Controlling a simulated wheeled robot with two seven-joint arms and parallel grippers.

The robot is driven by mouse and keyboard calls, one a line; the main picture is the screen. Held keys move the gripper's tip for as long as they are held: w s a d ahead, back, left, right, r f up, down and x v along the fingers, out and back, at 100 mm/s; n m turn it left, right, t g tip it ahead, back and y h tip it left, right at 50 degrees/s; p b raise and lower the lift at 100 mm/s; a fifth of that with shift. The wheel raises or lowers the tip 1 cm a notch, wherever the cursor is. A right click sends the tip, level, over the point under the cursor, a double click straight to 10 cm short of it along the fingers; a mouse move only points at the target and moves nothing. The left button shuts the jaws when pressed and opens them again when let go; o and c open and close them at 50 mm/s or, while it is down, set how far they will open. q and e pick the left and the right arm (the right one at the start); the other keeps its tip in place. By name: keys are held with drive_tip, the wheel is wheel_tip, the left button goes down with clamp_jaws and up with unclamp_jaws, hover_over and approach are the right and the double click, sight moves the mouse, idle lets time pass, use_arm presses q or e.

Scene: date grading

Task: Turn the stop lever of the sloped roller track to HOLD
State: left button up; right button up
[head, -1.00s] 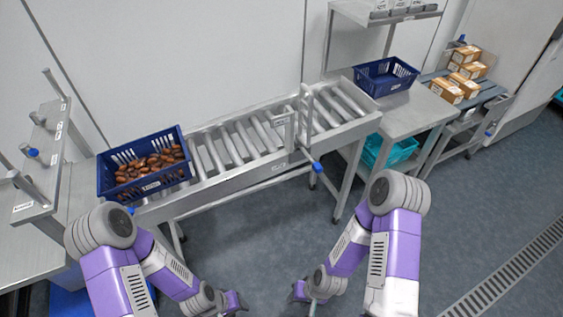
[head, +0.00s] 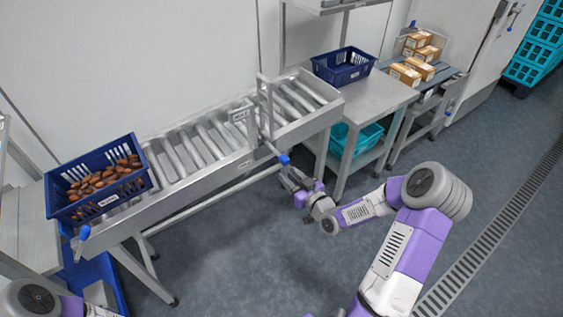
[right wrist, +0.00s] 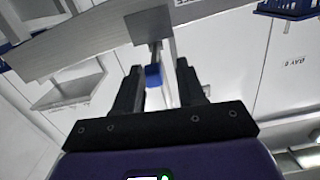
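The sloped roller track (head: 215,180) runs from the crate of dates up to the right. Its stop lever (head: 284,159) is a thin rod with a blue knob, sticking out from the front rail below the upright gate frame (head: 265,105). My right gripper (head: 297,181) is just below the knob. In the right wrist view the blue knob (right wrist: 153,76) shows between the two spread fingers of my right gripper (right wrist: 155,75), with a gap on both sides. Labels by the lever are too small to read. My left gripper is out of view.
A blue crate of dates (head: 62,210) sits at the track's lower left end, near another blue-knobbed rod (head: 84,232). An empty blue crate (head: 317,67) stands on the steel table (head: 375,100). Cartons (head: 405,75) lie further right. The floor in front is clear.

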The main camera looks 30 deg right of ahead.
sight(282, 156)
drive_tip(key=shift+d+r+t, duration=0.4)
drive_tip(key=shift+d+r, duration=0.35)
drive_tip(key=shift+r, duration=0.2)
drive_tip(key=shift+n, duration=0.3)
drive_tip(key=w, duration=0.2)
drive_tip(key=w+b, duration=0.1)
drive_tip(key=w, duration=0.4)
drive_tip(key=shift+w+a+b, duration=0.2)
drive_tip(key=shift+a+b, duration=0.1)
drive_tip(key=shift+b, duration=0.1)
clamp_jaws()
